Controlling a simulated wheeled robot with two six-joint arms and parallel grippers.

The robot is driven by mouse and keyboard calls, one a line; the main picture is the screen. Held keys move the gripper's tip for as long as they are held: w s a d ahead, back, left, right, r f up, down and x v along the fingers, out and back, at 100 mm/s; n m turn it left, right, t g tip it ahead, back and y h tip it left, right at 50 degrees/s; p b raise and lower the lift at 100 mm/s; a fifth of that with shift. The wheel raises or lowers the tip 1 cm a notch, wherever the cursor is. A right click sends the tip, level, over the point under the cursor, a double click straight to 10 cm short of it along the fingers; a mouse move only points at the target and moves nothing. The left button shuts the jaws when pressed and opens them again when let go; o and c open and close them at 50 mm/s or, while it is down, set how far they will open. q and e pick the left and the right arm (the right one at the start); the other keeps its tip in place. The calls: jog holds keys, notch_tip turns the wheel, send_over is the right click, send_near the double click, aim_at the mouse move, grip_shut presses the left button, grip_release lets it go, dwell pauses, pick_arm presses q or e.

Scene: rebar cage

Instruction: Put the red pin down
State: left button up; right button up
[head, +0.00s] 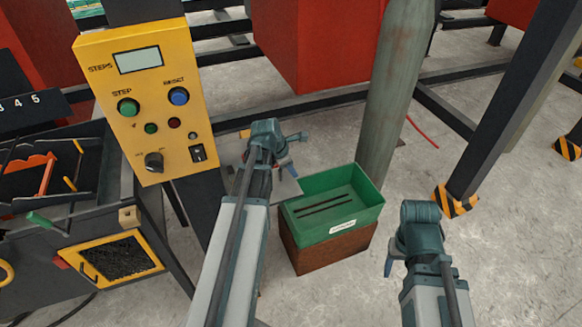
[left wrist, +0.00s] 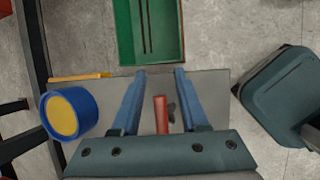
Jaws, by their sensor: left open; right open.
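The red pin (left wrist: 161,115) shows in the left wrist view, on or just above a grey surface (left wrist: 215,85), between the spread fingers of my left gripper (left wrist: 160,73). The fingers stand apart from it on both sides. A small dark part shows beside the pin. In the head view my left gripper (head: 297,153) is open to the left of the green bin, and I cannot make out the pin there. My right gripper (head: 389,262) is open and empty at the lower right of the head view.
A green bin (head: 370,207) with dark rods inside sits on a brown block (head: 335,249). In the left wrist view a blue and yellow roll (left wrist: 66,114) and a yellow stick (left wrist: 80,77) lie left. A yellow control box (head: 140,105) and a grey-green post (head: 392,90) stand nearby.

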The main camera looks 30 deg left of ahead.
pick_arm(q)
jog(key=shift+r, duration=0.15)
jog(key=shift+s+r+p, duration=0.2)
jog(key=shift+r+p, duration=0.3)
jog(key=shift+p, duration=0.1)
jog(key=p+v, duration=1)
jog(key=v, duration=0.1)
jog(key=s+d+m+g, duration=0.1)
jog(key=s+d+m, duration=0.3)
jog(key=d+m, duration=0.6)
jog(key=s+d+f+m+g+y, duration=0.1)
jog(key=s+d+m+g, duration=0.1)
jog(key=s+d+m, duration=0.3)
jog(key=s+d+f+m+g+y, duration=0.1)
jog(key=s+d+m, duration=0.3)
jog(key=d+m, duration=1)
jog(key=shift+s+d+m+g, duration=0.15)
jog(key=shift+d+m+g, duration=0.25)
jog(key=shift+m, duration=0.7)
